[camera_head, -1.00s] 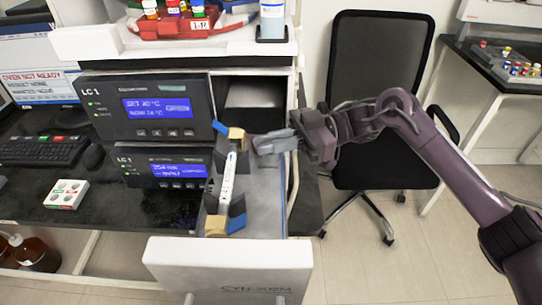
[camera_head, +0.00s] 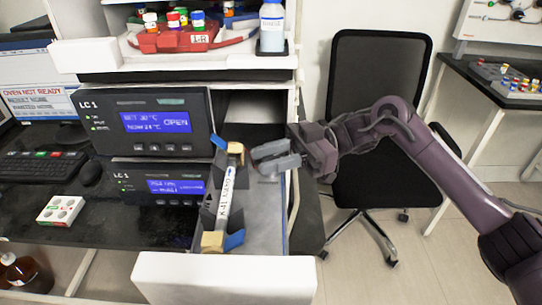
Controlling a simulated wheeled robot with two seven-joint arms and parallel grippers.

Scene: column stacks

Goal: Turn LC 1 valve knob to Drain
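Two stacked LC 1 modules stand at the left centre: the upper module (camera_head: 92,127) has a lit blue screen ending in "OPEN", and the lower module (camera_head: 125,172) has a smaller blue screen. I cannot make out a valve knob marked Drain on either front. My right gripper (camera_head: 265,159) reaches in from the right, just right of the modules, above the pulled-out drawer. Its two fingers point left with a gap between them, and nothing shows between them. My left gripper is not in view.
A labelled column (camera_head: 226,192) lies in a dark holder with blue and tan ends, inside the open drawer (camera_head: 225,278). A red tray (camera_head: 172,42) with bottles stands above. An office chair (camera_head: 378,90) is behind my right arm. A wall panel with small knobs (camera_head: 519,14) is at top right.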

